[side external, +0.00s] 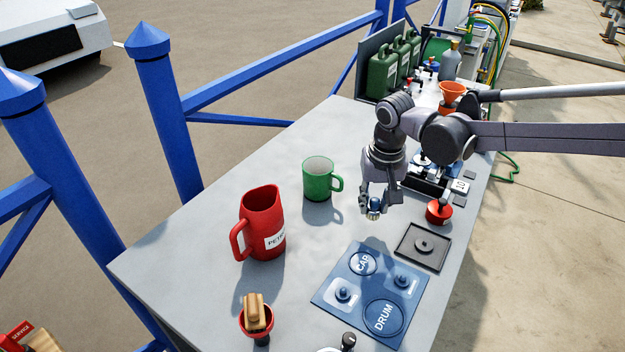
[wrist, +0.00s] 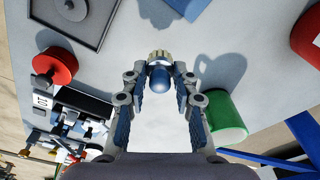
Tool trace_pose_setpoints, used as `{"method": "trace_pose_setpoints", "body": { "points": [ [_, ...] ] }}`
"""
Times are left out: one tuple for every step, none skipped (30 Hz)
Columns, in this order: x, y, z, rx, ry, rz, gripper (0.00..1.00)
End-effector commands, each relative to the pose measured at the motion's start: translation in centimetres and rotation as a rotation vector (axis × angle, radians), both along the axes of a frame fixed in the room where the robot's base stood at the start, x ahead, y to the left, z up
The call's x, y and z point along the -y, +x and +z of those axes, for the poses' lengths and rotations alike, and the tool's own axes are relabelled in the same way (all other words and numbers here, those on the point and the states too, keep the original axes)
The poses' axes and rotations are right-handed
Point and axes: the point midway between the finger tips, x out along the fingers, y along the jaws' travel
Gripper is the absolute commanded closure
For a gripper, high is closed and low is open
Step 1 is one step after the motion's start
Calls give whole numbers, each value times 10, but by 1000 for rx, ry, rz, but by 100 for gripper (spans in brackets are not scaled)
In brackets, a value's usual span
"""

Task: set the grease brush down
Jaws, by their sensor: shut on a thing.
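The grease brush (wrist: 160,80) shows in the wrist view as a small blue round-ended piece with a pale ribbed ring at its far end. My gripper (wrist: 162,86) is shut on it, with one finger on each side. In the side view my gripper (side external: 374,204) points down over the bare grey bench (side external: 215,290), between the green mug and the black tray. The brush (side external: 374,210) shows small and partly hidden between the fingers. I cannot tell whether it touches the bench.
A green mug (side external: 318,180) and red jug (side external: 263,222) stand left. A blue mat (side external: 347,283) marked CAP and DRUM lies in front, beside a black tray (side external: 404,252). A red knob (side external: 438,211) is close right. A red cup (side external: 256,321) holds a tan piece.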

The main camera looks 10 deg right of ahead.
Motion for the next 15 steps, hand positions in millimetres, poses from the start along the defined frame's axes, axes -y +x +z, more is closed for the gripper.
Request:
{"method": "trace_pose_setpoints", "body": {
  "points": [
    [-1, 0, -4, 0, -1, 0, 98],
    [-1, 0, -7, 0, -1, -1, 98],
    [-1, 0, -12, 0, -1, -1, 98],
    [-1, 0, -16, 0, -1, -1, 98],
    [-1, 0, -21, 0, -1, -1, 98],
    [0, 0, -26, 0, -1, -1, 98],
    [-1, 0, -30, 0, -1, -1, 98],
    [0, 0, -33, 0, -1, -1, 98],
    [0, 0, -36, 0, 0, -1, 98],
    [0, 0, -38, 0, 0, -1, 98],
    [0, 0, -39, 0, 0, -1, 98],
    [0, 0, -40, 0, 0, -1, 98],
    [0, 0, -40, 0, 0, -1, 98],
    [0, 0, -40, 0, 0, -1, 98],
    [0, 0, -40, 0, -1, -1, 98]
  ]
}}
